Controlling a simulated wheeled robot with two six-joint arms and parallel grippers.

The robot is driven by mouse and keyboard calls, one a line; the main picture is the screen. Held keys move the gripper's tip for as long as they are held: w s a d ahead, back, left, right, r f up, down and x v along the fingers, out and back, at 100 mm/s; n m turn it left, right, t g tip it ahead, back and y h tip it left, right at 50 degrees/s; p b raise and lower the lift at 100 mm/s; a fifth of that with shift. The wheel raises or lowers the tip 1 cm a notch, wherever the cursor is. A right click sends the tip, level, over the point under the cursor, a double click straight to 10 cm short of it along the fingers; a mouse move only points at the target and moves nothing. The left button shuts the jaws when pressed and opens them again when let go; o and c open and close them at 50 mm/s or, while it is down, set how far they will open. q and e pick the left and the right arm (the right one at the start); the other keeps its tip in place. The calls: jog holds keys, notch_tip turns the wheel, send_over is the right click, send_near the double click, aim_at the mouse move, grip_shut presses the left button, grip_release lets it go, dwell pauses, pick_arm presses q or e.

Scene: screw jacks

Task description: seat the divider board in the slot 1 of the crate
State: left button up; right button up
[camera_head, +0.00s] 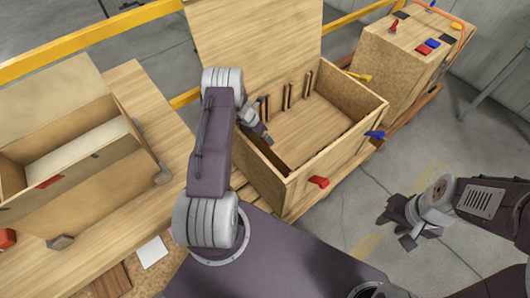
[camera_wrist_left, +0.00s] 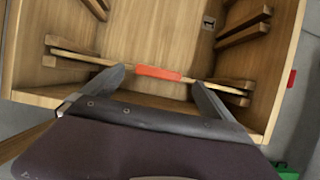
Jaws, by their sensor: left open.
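The wooden crate (camera_head: 332,163) stands open in the head view, with pairs of wooden strips (camera_head: 288,96) on its inner wall. My left gripper (camera_head: 262,134) reaches into its left end. In the left wrist view, the divider board (camera_wrist_left: 185,79) shows as a thin top edge with an orange strip (camera_wrist_left: 158,72). Its ends lie between the nearest strip pairs on the two side walls. My left gripper (camera_wrist_left: 156,84) is open, its fingers apart near the board's edge. How deep the board sits is hidden. My right gripper (camera_head: 397,232) is open and empty, right of the crate above the floor.
An open carton (camera_head: 95,168) with a pale panel inside stands on the workbench (camera_head: 150,90) at left. A white card (camera_head: 151,252) lies in front of it. A wooden box (camera_head: 400,60) with small coloured items stands behind right. Clear floor lies right of the crate.

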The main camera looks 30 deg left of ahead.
pick_arm(q)
jog(key=b+x, duration=0.1)
jog(key=x, duration=0.4)
jog(key=shift+a+f, duration=0.1)
jog(key=shift+a, duration=0.05)
jog(key=shift+c, duration=1.2)
grip_shut()
jog(key=shift+w+r, duration=0.1)
jog(key=shift+r, duration=0.1)
